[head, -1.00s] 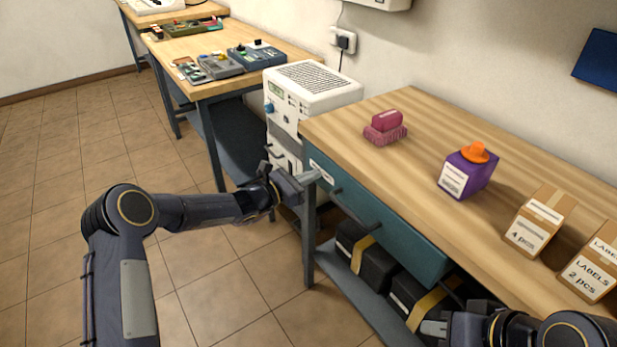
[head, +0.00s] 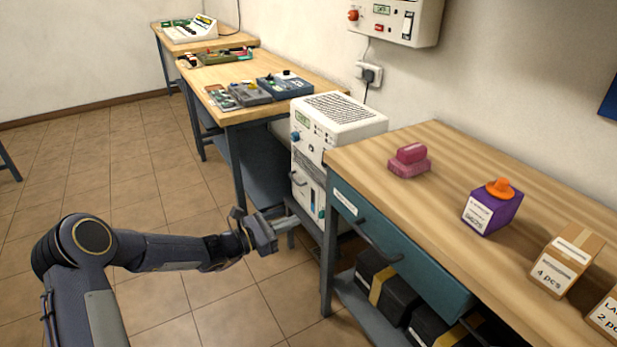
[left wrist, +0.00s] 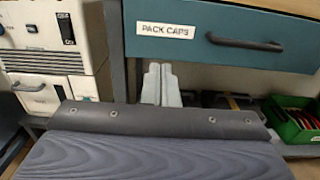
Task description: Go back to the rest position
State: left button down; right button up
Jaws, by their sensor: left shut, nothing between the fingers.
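My left gripper (head: 284,222) reaches in from the left in the head view. Its fingers are shut and empty, in the air in front of the white cabinet unit and left of the workbench. In the left wrist view its closed fingers (left wrist: 161,84) point at the bench front, below and left of the teal drawer (left wrist: 225,40) labelled "PACK CAPS". The drawer (head: 395,250) looks closed in both views, and the fingers appear apart from its handle. My right gripper is not in view.
The workbench (head: 440,150) carries a pink brush-like block (head: 409,160), a purple box with orange cap (head: 490,208) and cardboard boxes (head: 566,260). Black cases (head: 386,285) lie on its lower shelf. A white unit (head: 335,115) stands beside it. The floor (head: 150,180) at left is clear.

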pick_arm(q)
jog(key=s+r+m+g+y, duration=0.1)
jog(key=s+r+m+g, duration=0.2)
jog(key=s+r+m, duration=0.4)
jog(key=s+r+m+g+y, duration=0.25)
jog(key=s+m, duration=0.25)
jog(key=s, duration=0.4)
jog(key=s+a+f+m+t+y, duration=0.1)
jog(key=s+a+m+y, duration=0.35)
jog(key=s, duration=0.65)
jog(key=s+a+m+y, duration=0.3)
jog(key=s+a+m, duration=0.3)
jog(key=s, duration=0.6)
notch_tip(320, 180, up, 15)
jog(key=p, duration=1.5)
jog(key=shift+a+m+p, duration=0.3)
jog(key=shift+a+m, duration=0.05)
